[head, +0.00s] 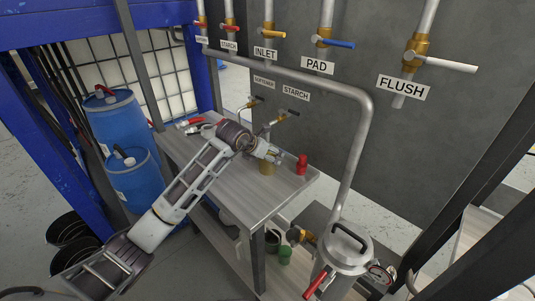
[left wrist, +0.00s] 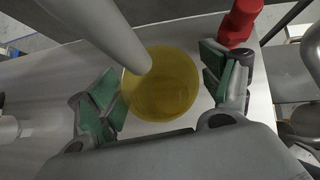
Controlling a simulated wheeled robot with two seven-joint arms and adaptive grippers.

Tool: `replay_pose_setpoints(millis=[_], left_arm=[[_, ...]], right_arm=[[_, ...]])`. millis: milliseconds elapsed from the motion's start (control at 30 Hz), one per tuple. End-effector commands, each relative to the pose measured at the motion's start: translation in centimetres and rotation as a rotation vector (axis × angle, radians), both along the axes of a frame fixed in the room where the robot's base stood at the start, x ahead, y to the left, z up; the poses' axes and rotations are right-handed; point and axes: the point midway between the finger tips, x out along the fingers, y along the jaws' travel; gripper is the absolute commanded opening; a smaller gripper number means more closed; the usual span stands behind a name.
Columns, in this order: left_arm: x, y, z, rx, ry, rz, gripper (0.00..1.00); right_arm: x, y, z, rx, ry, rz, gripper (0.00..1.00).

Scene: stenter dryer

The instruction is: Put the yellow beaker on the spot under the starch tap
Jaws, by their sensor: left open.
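The yellow beaker (head: 267,168) stands on the bench top, partly hidden by my left gripper (head: 268,153). The left wrist view shows the beaker (left wrist: 165,100) upright and translucent, between the green-padded fingers of my open left gripper (left wrist: 161,86). The fingers are on both sides of it; whether either one touches is unclear. A grey tube (left wrist: 100,35) ends over the beaker's rim in that view. The starch tap (head: 281,117) is on the wall pipe behind the gripper, with its label to the right above it. The spot is not distinguishable. My right gripper is in neither view.
A red container (head: 302,165) stands right of the beaker near the bench's right end. The softener tap (head: 250,103) is left of the starch tap. A green cup (head: 285,256) is on the lower shelf. A metal pot (head: 345,248) stands at the front right.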

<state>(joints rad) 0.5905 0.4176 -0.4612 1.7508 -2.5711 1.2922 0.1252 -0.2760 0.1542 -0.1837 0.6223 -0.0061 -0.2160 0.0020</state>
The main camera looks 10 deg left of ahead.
Motion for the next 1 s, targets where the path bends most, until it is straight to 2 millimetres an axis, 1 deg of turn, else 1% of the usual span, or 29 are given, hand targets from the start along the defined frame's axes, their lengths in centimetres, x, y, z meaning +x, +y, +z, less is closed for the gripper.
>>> replay_pose_setpoints(millis=[167, 267, 500, 600, 767, 1000], left_arm=[[0.0, 0.0, 0.3, 0.0, 0.0, 0.0, 0.8], [-0.4, 0.2, 0.7, 0.001, 0.0, 0.001, 0.8], [-1.9, 1.0, 2.4, 0.002, -0.002, 0.001, 0.8], [-2.8, 1.4, 3.4, 0.0, -0.001, 0.001, 0.8], [-4.1, 1.9, 4.8, 0.001, -0.001, 0.0, 0.8], [-6.1, 2.9, 7.1, 0.002, -0.003, 0.001, 0.8]], right_arm=[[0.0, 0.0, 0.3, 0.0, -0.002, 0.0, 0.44], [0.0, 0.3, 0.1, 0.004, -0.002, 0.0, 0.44], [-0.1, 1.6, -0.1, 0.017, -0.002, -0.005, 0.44], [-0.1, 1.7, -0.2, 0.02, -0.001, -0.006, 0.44], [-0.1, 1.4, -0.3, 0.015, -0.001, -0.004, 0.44], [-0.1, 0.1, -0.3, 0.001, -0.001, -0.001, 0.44]])
